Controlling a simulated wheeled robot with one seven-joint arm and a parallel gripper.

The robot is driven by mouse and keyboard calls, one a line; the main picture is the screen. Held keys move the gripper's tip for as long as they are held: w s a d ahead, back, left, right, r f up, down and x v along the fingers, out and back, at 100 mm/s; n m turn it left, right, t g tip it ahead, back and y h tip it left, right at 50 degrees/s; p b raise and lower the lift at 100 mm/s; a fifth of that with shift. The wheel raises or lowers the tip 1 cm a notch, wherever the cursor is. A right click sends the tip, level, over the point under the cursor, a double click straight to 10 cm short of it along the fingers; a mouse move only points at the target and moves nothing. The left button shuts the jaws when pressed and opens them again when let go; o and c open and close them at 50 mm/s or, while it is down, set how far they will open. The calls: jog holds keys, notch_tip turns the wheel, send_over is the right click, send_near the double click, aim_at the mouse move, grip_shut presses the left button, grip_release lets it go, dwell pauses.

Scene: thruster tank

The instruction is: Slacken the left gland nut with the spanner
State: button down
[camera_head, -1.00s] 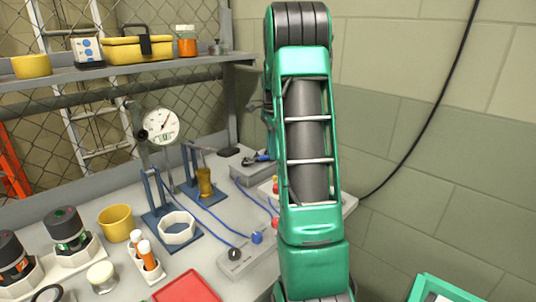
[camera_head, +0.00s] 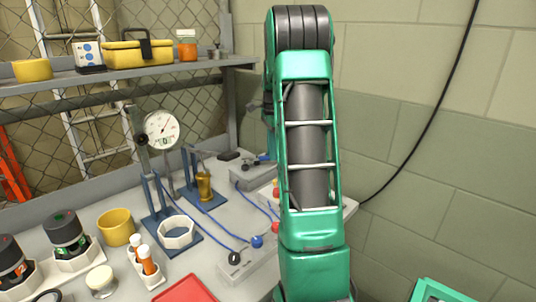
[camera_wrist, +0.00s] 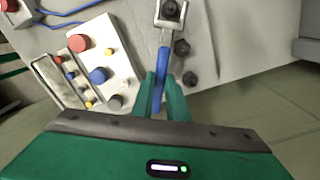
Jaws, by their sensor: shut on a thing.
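My gripper (camera_wrist: 163,90) is shut on the blue handle of the spanner (camera_wrist: 163,62) in the wrist view. The spanner's metal head is at the top edge, around or right over a dark nut (camera_wrist: 171,9); I cannot tell how fully it is seated. Two more dark nuts, one higher (camera_wrist: 181,47) and one lower (camera_wrist: 189,78), stand beside the handle. They are on a pale grey block (camera_wrist: 203,45). In the head view my arm hides the gripper; the grey block (camera_head: 250,180) shows just left of the arm. I cannot tell which nut is the left gland nut.
A white panel (camera_wrist: 115,48) with red, blue, yellow and black knobs lies left of the spanner. A dial gauge (camera_head: 161,127), a yellow cup (camera_head: 116,226) and a red tray (camera_head: 186,290) are on the bench. A wall stands close behind my arm.

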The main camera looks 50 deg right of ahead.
jog(key=shift+s+d+r, duration=0.1)
jog(key=shift+s+d+r, duration=0.55)
jog(key=shift+d+r, duration=0.2)
jog(key=shift+d, duration=0.2)
jog(key=shift+s+d+r, duration=0.55)
jog(key=shift+d+r, duration=0.15)
jog(key=shift+d, duration=0.2)
